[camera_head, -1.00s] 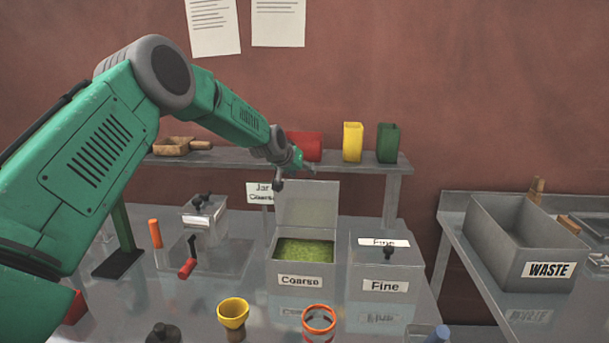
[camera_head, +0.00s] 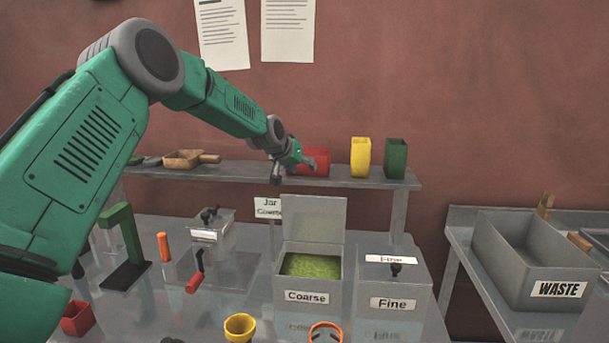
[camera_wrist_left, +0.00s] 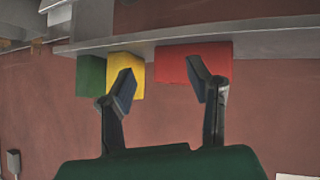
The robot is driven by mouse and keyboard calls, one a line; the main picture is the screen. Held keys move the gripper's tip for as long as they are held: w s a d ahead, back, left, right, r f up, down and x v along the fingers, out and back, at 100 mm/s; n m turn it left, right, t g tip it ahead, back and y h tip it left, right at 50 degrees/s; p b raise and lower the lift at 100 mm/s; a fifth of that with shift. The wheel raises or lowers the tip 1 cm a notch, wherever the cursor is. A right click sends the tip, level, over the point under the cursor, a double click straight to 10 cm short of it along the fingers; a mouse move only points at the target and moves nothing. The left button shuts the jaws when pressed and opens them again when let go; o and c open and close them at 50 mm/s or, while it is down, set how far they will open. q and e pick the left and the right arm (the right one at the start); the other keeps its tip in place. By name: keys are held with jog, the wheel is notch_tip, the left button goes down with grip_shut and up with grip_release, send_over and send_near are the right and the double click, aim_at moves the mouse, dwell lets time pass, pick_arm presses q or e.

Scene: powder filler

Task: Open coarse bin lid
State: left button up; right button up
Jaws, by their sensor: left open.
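The coarse bin (camera_head: 306,297) is a grey metal box labelled "Coarse" on the table, with green granules (camera_head: 311,265) inside. Its lid (camera_head: 314,219) stands raised at the back of the bin, so the bin is open. My left gripper (camera_head: 293,172) is open and empty, above and behind the raised lid, in front of the shelf. In the left wrist view its two fingers (camera_wrist_left: 163,90) are spread apart with nothing between them. My right gripper is not in view.
The fine bin (camera_head: 391,290) stands closed to the right. The shelf (camera_head: 345,181) behind holds red (camera_head: 320,160), yellow (camera_head: 360,157) and green (camera_head: 396,158) containers. The waste bin (camera_head: 525,285) is at far right. A yellow cup (camera_head: 240,327) stands in front.

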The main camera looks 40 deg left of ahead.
pick_arm(q)
jog(key=shift+s+a+r, duration=0.15)
jog(key=shift+s+r, duration=0.1)
jog(key=shift+r, duration=0.6)
jog(key=shift+s+a+r, duration=0.2)
jog(key=shift+s+r, duration=0.1)
jog(key=shift+r, duration=0.55)
jog(key=shift+s+a+r, duration=0.15)
jog(key=shift+s+r, duration=0.1)
jog(key=shift+r, duration=0.6)
jog(key=v, duration=1.1)
jog(key=shift+s+r, duration=0.15)
jog(key=shift+s, duration=0.15)
